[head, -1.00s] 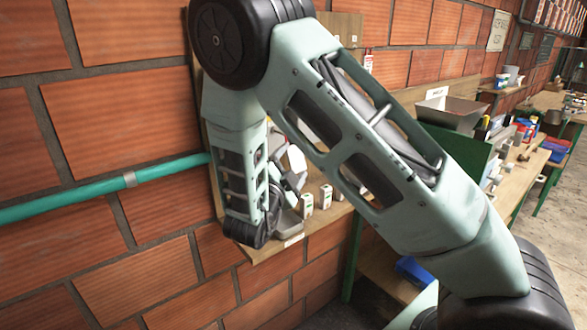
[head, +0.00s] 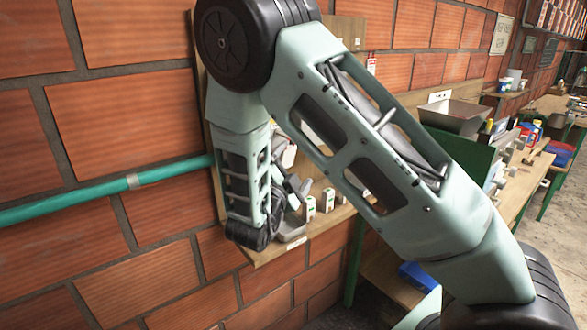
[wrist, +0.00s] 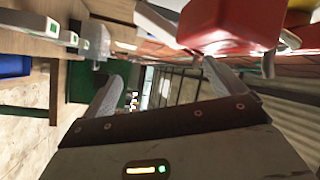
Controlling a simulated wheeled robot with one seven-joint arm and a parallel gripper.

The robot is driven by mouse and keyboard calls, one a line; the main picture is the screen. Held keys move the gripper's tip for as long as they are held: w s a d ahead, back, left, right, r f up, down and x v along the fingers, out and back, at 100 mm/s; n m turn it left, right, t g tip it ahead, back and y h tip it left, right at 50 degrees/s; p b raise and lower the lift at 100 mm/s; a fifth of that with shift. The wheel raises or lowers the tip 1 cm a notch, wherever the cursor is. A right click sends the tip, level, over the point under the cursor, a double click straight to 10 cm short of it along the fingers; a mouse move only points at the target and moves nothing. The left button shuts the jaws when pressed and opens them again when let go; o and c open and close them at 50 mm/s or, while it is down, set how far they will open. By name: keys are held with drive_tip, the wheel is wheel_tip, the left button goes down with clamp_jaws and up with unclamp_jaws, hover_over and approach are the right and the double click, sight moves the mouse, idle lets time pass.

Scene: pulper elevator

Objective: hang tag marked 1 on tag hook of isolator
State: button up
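My gripper (wrist: 165,82) is open in the wrist view, its two grey fingers wide apart with no object visible between them. A blurred red block-like thing (wrist: 222,22) is close by at the top of the wrist view, above the right finger; I cannot tell whether it is part of the isolator. In the head view my arm hides most of the wooden board, and the gripper is mostly hidden beside the small shelf (head: 275,251). I cannot make out a tag marked 1 or a tag hook.
Small white boxes (head: 310,208) stand on the shelf, close to my wrist; white boxes with green marks also show in the wrist view (wrist: 48,27). A green pipe (head: 95,199) runs along the brick wall to the board. A cluttered bench (head: 520,185) stands at the right.

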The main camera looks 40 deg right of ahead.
drive_tip(key=b+v, duration=0.6)
drive_tip(key=v, duration=1.1)
drive_tip(key=shift+a+b, duration=0.15)
drive_tip(key=shift+b, duration=0.25)
drive_tip(key=shift+s+f, duration=0.1)
drive_tip(key=shift+s, duration=0.05)
drive_tip(key=w+a+f+n+t+y, duration=0.35)
drive_tip(key=w+a+n+y, duration=0.25)
drive_tip(key=a+n+y, duration=0.5)
drive_tip(key=s+a+f+n+g+y, duration=0.1)
drive_tip(key=s+a+n+g+y, duration=0.3)
drive_tip(key=s+a+n+y, duration=0.4)
drive_tip(key=s+n+g+y, duration=0.3)
drive_tip(key=s+g, duration=0.1)
drive_tip(key=s, duration=0.1)
drive_tip(key=s+d+n+g+h, duration=0.2)
drive_tip(key=s+d+n, duration=0.2)
drive_tip(key=s, duration=0.2)
drive_tip(key=s+d+f+n+g+h, duration=0.1)
drive_tip(key=s+d+n+g+h, duration=0.1)
drive_tip(key=s+d+n, duration=0.3)
drive_tip(key=s+g, duration=0.1)
drive_tip(key=s, duration=0.1)
drive_tip(key=shift+s+f+n+h, duration=0.2)
drive_tip(key=shift+s+n+h, duration=0.1)
drive_tip(key=shift+s, duration=0.05)
